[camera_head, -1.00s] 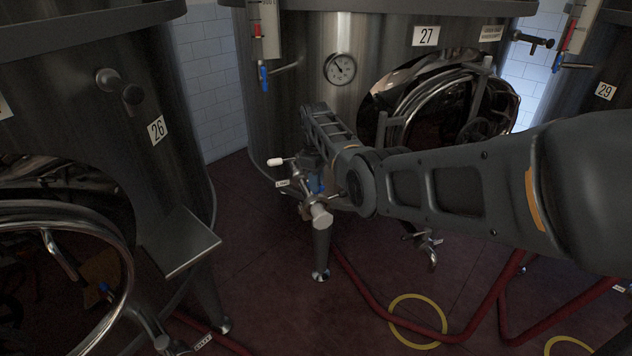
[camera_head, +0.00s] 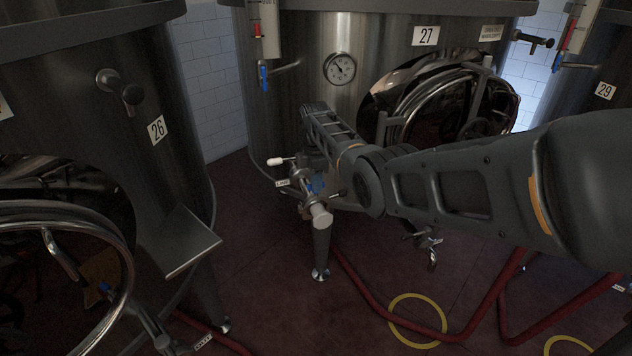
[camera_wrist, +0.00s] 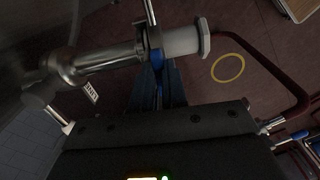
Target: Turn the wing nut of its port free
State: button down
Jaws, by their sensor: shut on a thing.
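The port (camera_wrist: 110,60) is a short steel pipe at the foot of tank 27, with a white cap (camera_wrist: 182,42) on its end. A clamp ring (camera_wrist: 153,38) sits around the joint between pipe and cap. My gripper (camera_wrist: 158,70) reaches up to this clamp from below in the wrist view.
A white-tipped handle (camera_head: 276,162) and a small label (camera_head: 283,183) are close left of the port. A tank leg (camera_head: 321,255) stands below. Red hoses (camera_head: 365,292) lie on the floor right of it. Tank 26 (camera_head: 150,90) has a jutting plate (camera_head: 185,243).

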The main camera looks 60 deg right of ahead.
jog(key=shift+n, duration=0.3)
jog(key=c, duration=1.2)
grip_release()
jog(key=shift+o, duration=0.2)
jog(key=shift+r, duration=3.9)
